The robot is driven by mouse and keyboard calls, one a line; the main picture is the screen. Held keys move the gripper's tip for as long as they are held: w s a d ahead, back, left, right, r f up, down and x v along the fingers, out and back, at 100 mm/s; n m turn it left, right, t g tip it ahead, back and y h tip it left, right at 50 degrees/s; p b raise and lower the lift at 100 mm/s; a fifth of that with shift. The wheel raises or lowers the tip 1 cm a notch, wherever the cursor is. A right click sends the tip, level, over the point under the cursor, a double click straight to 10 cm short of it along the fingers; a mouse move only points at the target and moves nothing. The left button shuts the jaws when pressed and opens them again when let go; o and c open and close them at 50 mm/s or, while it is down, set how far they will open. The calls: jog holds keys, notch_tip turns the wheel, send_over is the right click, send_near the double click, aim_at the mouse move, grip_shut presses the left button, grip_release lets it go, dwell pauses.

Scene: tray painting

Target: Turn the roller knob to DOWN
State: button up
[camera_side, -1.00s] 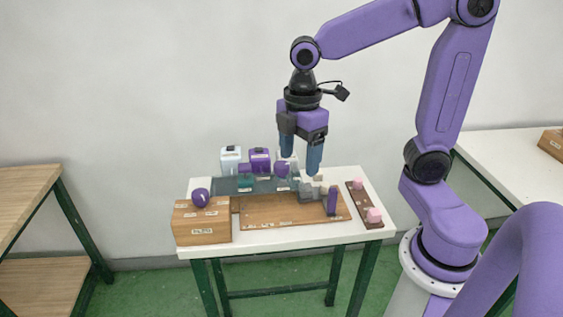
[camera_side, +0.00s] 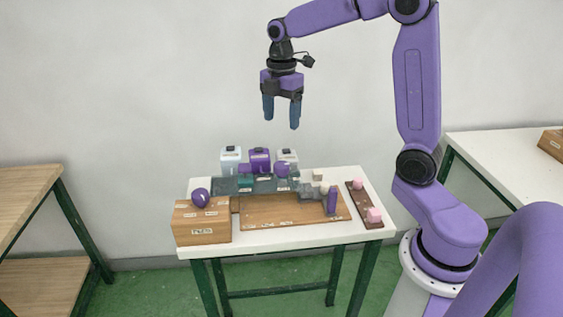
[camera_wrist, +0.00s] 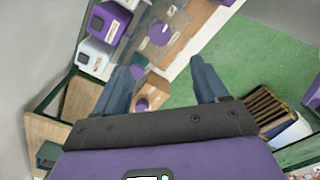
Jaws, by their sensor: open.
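The wooden box (camera_side: 203,228) with small white labels stands at the left front of the white table. A round purple knob (camera_side: 200,197) sits on its top; its label text is too small to read, so I cannot tell its setting. In the wrist view the knob (camera_wrist: 141,104) and part of the box (camera_wrist: 158,92) show between my fingers, farther away. My gripper (camera_side: 281,120) is open and empty, high above the back of the table, to the right of the knob. Its two blue fingers also show in the wrist view (camera_wrist: 164,78).
White and purple containers (camera_side: 259,160) line the back of the white table (camera_side: 290,240). A second purple ball (camera_side: 282,169) is by the grey tray (camera_side: 265,186). A purple upright piece (camera_side: 332,202) stands on the wooden board (camera_side: 275,209). Pink blocks (camera_side: 374,215) sit at right.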

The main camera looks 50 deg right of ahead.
aim_at(281, 164)
notch_tip(281, 164, down, 14)
jog(key=shift+f, duration=0.15)
dwell(0.3)
jog(key=c, duration=1.1)
